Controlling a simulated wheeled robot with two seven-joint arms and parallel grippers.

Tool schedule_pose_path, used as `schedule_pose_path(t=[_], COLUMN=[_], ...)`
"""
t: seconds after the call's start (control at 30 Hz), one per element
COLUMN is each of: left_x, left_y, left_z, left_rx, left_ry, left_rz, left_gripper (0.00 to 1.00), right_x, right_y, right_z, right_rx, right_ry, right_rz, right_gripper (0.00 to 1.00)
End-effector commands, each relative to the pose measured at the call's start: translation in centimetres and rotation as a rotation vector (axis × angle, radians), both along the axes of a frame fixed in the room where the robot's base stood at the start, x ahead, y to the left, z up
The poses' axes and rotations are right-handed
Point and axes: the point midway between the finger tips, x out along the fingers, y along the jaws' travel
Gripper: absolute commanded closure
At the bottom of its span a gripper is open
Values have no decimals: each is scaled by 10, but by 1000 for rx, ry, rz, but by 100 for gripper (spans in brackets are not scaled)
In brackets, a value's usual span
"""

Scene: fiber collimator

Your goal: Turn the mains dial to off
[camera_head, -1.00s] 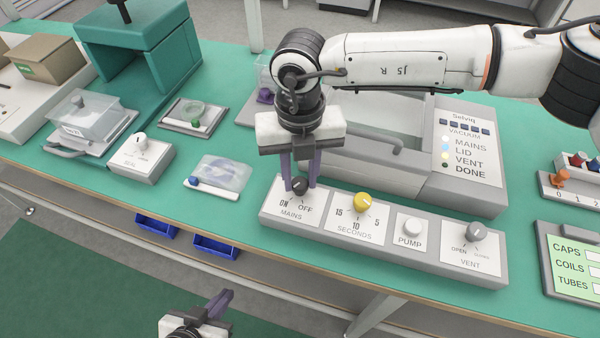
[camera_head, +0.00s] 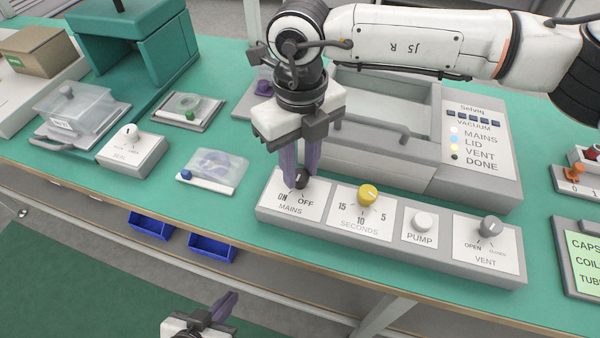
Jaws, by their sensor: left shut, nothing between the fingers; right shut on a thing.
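The mains dial (camera_head: 302,180) is a dark knob at the left end of the grey control panel (camera_head: 400,256), above a label with ON at left and OFF at right. My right gripper (camera_head: 300,176) points down over it, its fingers shut on the dial from both sides. The hand looks turned and tilted. The fingers partly cover the dial, and its pointer is hard to make out. My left gripper (camera_head: 222,306) is at the bottom of the view, in front of the bench, shut and empty.
The same panel has a yellow seconds dial (camera_head: 367,195), a white pump button (camera_head: 423,222) and a grey vent dial (camera_head: 490,227). The vacuum unit (camera_head: 470,165) stands behind it. A sealer box with a white dial (camera_head: 132,152) and a bag (camera_head: 215,168) lie to the left.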

Motion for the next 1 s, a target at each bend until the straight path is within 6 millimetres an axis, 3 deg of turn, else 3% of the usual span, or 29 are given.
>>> schedule_pose_path(t=[0.2,0.5,1.0], left_x=[2,6,-1], left_y=[-3,-6,-4], left_z=[-15,-22,-31], left_rx=[1,-11,-9], left_ry=[-3,-14,-2], left_rz=[-5,-4,-7], left_gripper=[100,100,100], right_x=[0,0,1], right_y=[0,0,-1], right_z=[-3,-1,1], right_rx=[1,0,0], right_ry=[1,0,0], right_rz=[200,429,585], right_gripper=[96,96,96])
